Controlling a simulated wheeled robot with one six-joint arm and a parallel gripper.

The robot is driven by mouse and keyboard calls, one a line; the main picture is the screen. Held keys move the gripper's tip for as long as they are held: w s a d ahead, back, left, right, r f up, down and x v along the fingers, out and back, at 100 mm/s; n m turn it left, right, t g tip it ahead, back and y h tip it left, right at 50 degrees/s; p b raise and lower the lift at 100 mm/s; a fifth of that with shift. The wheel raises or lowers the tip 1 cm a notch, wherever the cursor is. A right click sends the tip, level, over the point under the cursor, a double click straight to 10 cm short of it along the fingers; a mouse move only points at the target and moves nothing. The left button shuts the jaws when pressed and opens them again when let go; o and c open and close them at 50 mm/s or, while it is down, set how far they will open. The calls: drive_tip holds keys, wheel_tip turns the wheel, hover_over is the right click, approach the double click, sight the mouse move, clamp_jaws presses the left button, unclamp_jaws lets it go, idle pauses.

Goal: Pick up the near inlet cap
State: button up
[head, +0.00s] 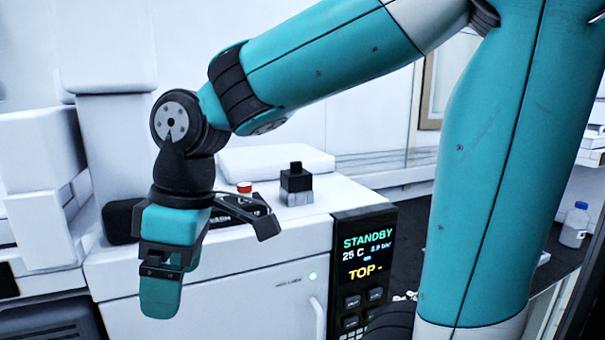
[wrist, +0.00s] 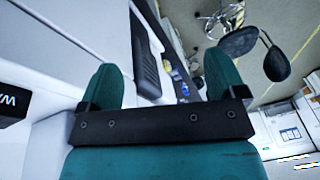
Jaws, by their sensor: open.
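Two fittings stand on top of the white instrument (head: 215,285) in the head view. One shows a small red cap (head: 244,187) partly behind my wrist parts. The other is a black knobbed cap (head: 296,180) on a grey ribbed base. I cannot tell which is the near inlet cap. My gripper (head: 165,285) hangs in front of the instrument's front face, below and left of both fittings. In the wrist view my gripper (wrist: 163,82) has its two teal fingers wide apart with nothing held between them. Neither cap shows in the wrist view.
A display panel (head: 366,258) reads STANDBY, 25 C and TOP. A black block marked WASH (head: 230,214) sits beside the red cap. A white flat box (head: 275,160) lies behind the fittings. White equipment (head: 38,150) stands at left. A stool (wrist: 238,42) shows in the wrist view.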

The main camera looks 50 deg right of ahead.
drive_tip(key=w+d+r+n+h, duration=0.1)
drive_tip(key=w+d+r, duration=0.3)
drive_tip(key=d, duration=0.2)
drive_tip(key=w+d+r+h, duration=0.1)
drive_tip(key=w+d+r, duration=0.35)
drive_tip(key=d, duration=0.25)
wheel_tip(320, 180, up, 12)
drive_tip(key=n+p, duration=0.2)
hover_over(296, 172)
drive_tip(key=shift+g+h, duration=0.3)
drive_tip(key=shift+g, duration=0.1)
drive_tip(key=f, duration=1.1)
drive_tip(key=shift+w+d+f+p, duration=0.15)
drive_tip(key=shift+w+f+p, duration=0.05)
drive_tip(key=shift+f+p, duration=0.15)
drive_tip(key=shift+d+f+p, duration=0.1)
drive_tip(key=shift+f+p, duration=0.85)
drive_tip(key=shift+f, duration=1.75)
drive_tip(key=c, duration=1.1)
drive_tip(key=shift+r, duration=0.1)
